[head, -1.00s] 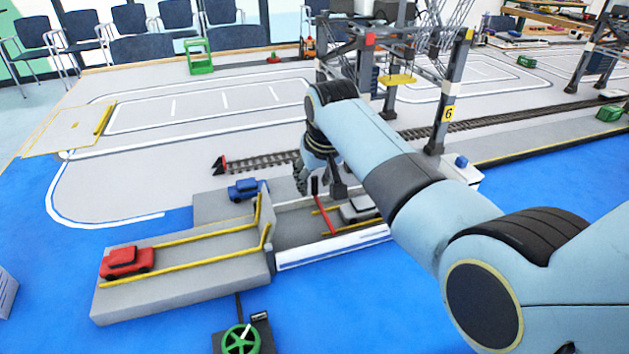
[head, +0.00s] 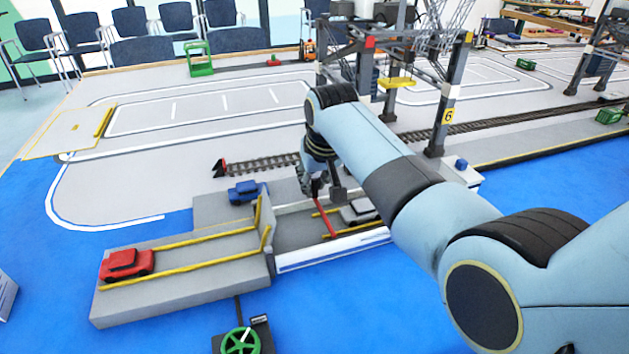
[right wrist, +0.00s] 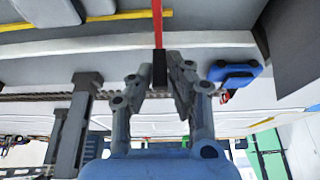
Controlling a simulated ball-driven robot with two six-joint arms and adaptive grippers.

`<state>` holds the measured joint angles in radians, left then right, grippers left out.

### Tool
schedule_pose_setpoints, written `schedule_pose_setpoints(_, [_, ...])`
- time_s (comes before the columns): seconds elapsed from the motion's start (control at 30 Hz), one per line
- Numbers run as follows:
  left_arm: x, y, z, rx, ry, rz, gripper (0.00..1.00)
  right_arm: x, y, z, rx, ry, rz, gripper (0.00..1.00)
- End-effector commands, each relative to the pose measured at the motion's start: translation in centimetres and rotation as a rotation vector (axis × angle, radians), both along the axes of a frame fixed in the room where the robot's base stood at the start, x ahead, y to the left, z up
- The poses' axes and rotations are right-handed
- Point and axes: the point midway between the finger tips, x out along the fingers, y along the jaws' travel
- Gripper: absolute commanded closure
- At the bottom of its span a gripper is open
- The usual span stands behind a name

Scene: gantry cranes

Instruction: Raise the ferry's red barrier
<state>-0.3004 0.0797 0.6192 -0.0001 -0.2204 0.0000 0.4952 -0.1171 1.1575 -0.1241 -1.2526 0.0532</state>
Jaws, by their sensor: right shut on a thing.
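The ferry's red barrier (head: 328,225) is a thin red bar with a black end piece, at the ferry's deck opening in the head view. It also shows in the right wrist view (right wrist: 157,22), where its black end lies between my fingers. My right gripper (right wrist: 161,72) is shut on that black end. In the head view the right gripper (head: 311,190) is at the bar's far end, partly hidden by its own wrist. The ferry deck (head: 290,232) has yellow lane rails and carries a grey-white car (head: 358,211). My left gripper is out of view.
A blue car (head: 247,191) stands close left of the right gripper. A red car (head: 127,263) stands on the grey ramp (head: 190,286). A green handwheel (head: 240,342) is at the front. A crane leg (head: 442,115) and rail track (head: 262,163) lie behind.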

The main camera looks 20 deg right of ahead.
Motion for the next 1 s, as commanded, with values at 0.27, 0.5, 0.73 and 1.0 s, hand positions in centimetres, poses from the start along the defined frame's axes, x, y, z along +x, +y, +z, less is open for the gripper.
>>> schedule_pose_setpoints(0.27, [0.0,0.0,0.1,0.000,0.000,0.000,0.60,0.4,0.0,0.1,0.000,0.060,0.000,1.00])
schedule_pose_setpoints(0.5, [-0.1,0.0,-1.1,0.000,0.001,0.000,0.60,1.2,-0.1,-0.2,0.000,0.218,0.000,1.00])
schedule_pose_setpoints(0.73, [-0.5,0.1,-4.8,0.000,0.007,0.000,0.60,1.8,-0.1,-0.8,0.000,0.366,0.001,1.00])
schedule_pose_setpoints(1.0, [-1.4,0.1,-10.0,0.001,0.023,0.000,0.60,2.3,0.0,-1.3,0.001,0.493,0.000,1.00])
